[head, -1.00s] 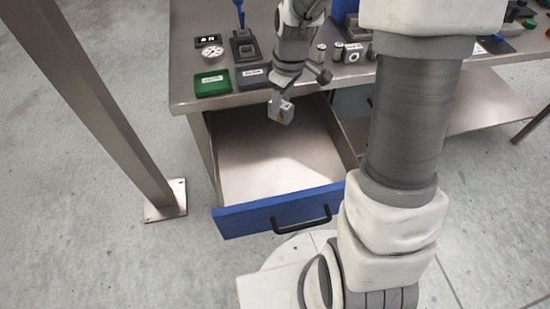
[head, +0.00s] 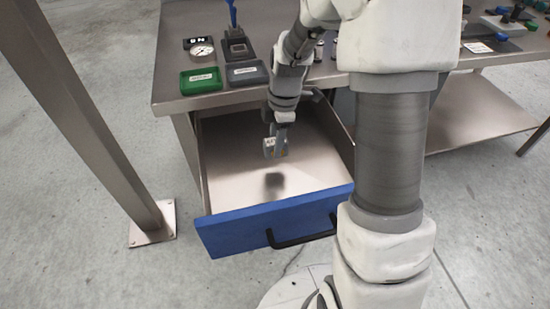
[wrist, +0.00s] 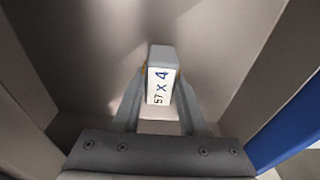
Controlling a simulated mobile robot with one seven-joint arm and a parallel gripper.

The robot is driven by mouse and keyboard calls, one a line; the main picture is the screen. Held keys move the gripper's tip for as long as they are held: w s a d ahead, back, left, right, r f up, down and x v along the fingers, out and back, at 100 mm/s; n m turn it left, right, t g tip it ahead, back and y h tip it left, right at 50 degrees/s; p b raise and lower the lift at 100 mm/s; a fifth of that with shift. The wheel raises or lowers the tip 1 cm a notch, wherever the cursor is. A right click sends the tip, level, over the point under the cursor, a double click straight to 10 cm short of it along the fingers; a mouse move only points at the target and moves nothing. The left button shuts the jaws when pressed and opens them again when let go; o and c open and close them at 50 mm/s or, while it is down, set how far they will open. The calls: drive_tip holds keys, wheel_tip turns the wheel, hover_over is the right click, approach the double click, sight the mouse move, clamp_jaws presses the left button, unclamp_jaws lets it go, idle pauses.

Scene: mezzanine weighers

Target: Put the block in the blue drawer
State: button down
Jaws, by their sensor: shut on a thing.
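The blue drawer (head: 232,232) is pulled open below the table, with its blue front facing me and a black handle on it. Its inside looks empty apart from a shadow. My gripper (head: 277,140) is shut on a small grey block (head: 270,148) and holds it above the drawer floor, between the drawer's walls as seen from the head. In the wrist view the block (wrist: 158,82) sits between the fingers and shows a white label with "57 X 4". The blue drawer front (wrist: 290,128) shows at the right of the wrist view.
A green tray (head: 200,90) and a grey tray (head: 262,80) stand at the table's front edge. A round dial (head: 202,51) lies behind them. A metal post (head: 100,130) stands left of the drawer. Several small items lie at the table's far right.

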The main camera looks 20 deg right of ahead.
drive_tip(key=shift+f+b, duration=0.75)
drive_tip(key=shift+f, duration=1.65)
drive_tip(key=shift+f, duration=0.15)
drive_tip(key=shift+c, duration=2.2)
unclamp_jaws()
drive_tip(key=r+p, duration=0.1)
drive_tip(key=r, duration=0.3)
drive_tip(key=d+r+p, duration=0.1)
drive_tip(key=r, duration=0.3)
drive_tip(key=r+p, duration=0.1)
drive_tip(key=r, duration=0.3)
drive_tip(key=shift+d+r+p, duration=0.1)
drive_tip(key=shift+d+p, duration=0.1)
drive_tip(key=shift+p, duration=0.2)
drive_tip(key=s+r+m+t, duration=0.2)
drive_tip(key=s+r+m, duration=0.5)
drive_tip(key=s+m, duration=0.2)
drive_tip(key=s+a+r+m+t+h, duration=0.1)
drive_tip(key=s+r+m+t, duration=0.2)
drive_tip(key=s+r+m, duration=0.4)
drive_tip(key=s+m, duration=0.2)
drive_tip(key=s, duration=0.1)
drive_tip(key=shift+s+a+r+t, duration=0.2)
drive_tip(key=shift+s+r+t, duration=0.05)
drive_tip(key=shift+s+t, duration=0.05)
